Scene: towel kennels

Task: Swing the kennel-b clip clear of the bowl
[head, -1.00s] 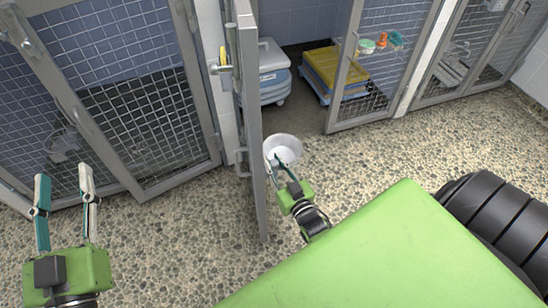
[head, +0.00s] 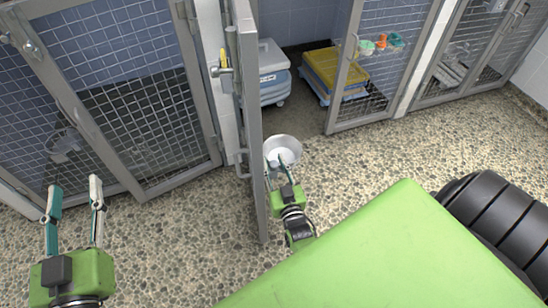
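A pale round bowl (head: 283,150) shows just right of the open kennel door's edge, low down. I cannot tell whether a holder on the door carries it. I cannot make out the clip; the door and my gripper may hide it. My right gripper (head: 278,168) is at the near rim of the bowl, its fingers apart. Whether it touches the bowl is unclear. My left gripper (head: 75,190) is open and empty at the lower left, in front of the left kennel.
The open mesh-kennel door (head: 253,130) stands nearly edge-on, with a yellow piece (head: 223,59) by its latch. Blue and yellow crates (head: 335,72) and a white-lidded box (head: 273,70) stand inside. A second metal bowl (head: 64,143) shows at the left kennel. The pebbled floor (head: 180,250) is clear.

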